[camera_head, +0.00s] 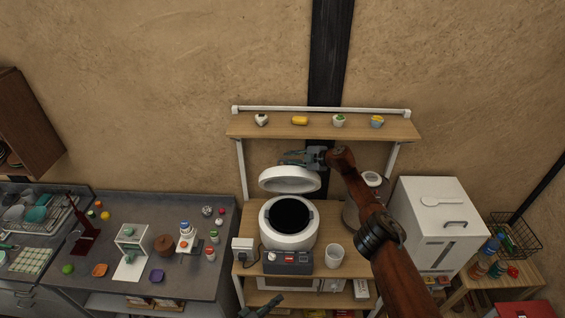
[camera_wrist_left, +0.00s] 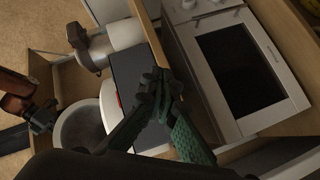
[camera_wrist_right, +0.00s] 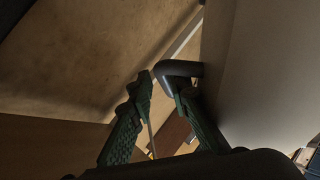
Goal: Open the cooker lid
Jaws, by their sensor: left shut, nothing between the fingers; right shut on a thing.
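The white round cooker (camera_head: 291,242) stands on the wooden stand, with its dark inside showing. Its lid (camera_head: 290,180) is raised and tilted up behind the opening. My right gripper (camera_head: 300,158) is at the lid's far upper edge. In the right wrist view its fingers (camera_wrist_right: 160,82) are closed at a dark bent handle (camera_wrist_right: 180,70) beside the pale lid surface (camera_wrist_right: 265,75); the exact contact is partly hidden. My left gripper (camera_head: 264,304) is low in front of the stand, shut and empty, and its closed fingers also show in the left wrist view (camera_wrist_left: 160,85).
A white cup (camera_head: 334,256) stands right of the cooker. A shelf (camera_head: 270,129) with several small items is above the lid. A white cabinet (camera_head: 435,225) is at right, and a cluttered grey counter (camera_head: 210,275) at left. A microwave (camera_wrist_left: 240,70) is near my left gripper.

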